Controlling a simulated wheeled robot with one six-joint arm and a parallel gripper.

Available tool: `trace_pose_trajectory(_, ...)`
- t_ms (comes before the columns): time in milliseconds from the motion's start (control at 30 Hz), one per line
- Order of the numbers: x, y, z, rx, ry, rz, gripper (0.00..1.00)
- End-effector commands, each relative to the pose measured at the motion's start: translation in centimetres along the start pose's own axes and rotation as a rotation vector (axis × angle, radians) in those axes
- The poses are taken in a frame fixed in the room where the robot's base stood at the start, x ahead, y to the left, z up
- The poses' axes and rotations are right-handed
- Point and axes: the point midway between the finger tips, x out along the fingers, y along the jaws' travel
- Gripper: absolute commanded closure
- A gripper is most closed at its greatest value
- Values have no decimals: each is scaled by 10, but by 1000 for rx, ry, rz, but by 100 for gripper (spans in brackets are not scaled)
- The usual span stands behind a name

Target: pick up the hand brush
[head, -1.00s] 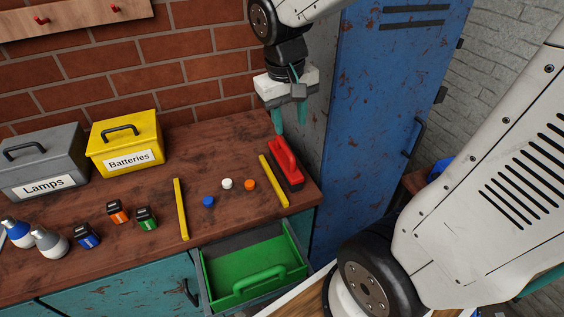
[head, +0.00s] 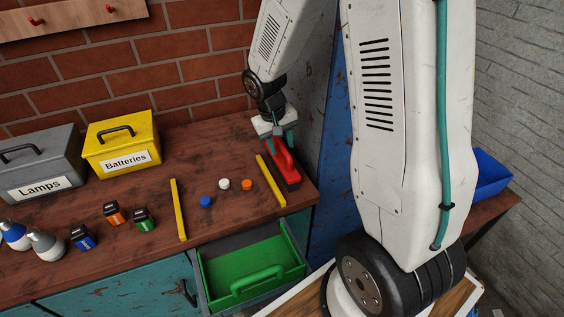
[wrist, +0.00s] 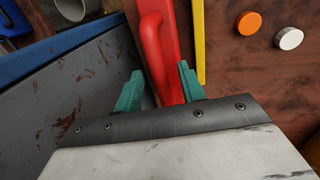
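The hand brush (head: 287,168) is red with a raised handle and lies near the right end of the brown workbench (head: 225,150). My gripper (head: 283,138) is above its far end in the head view. In the wrist view the red brush (wrist: 158,45) runs up between the two teal fingertips of my gripper (wrist: 160,72). The fingers are apart, one on each side of the handle, with a gap visible on the left. I cannot tell whether the right finger touches the brush.
A yellow strip (head: 270,181) lies just left of the brush. Orange (head: 247,185), white (head: 224,184) and blue (head: 206,202) caps lie further left. A blue locker (head: 335,190) stands close on the right. An open drawer holding a green bin (head: 235,270) is below the bench.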

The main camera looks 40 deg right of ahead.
Motion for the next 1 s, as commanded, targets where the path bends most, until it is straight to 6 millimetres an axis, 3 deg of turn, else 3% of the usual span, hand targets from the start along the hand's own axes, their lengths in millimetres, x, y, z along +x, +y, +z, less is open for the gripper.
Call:
trace_pose_trajectory(133,17,0,0,-1,-2,0,60)
trace_pose_trajectory(367,19,0,0,-1,0,0,60)
trace_pose_trajectory(400,19,0,0,-1,0,0,63)
trace_pose_trajectory(533,18,0,0,-1,0,0,99)
trace_pose_trajectory(867,17,0,0,-1,1,0,100)
trace_pose_trajectory(1000,8,1,-1,0,4,0,100)
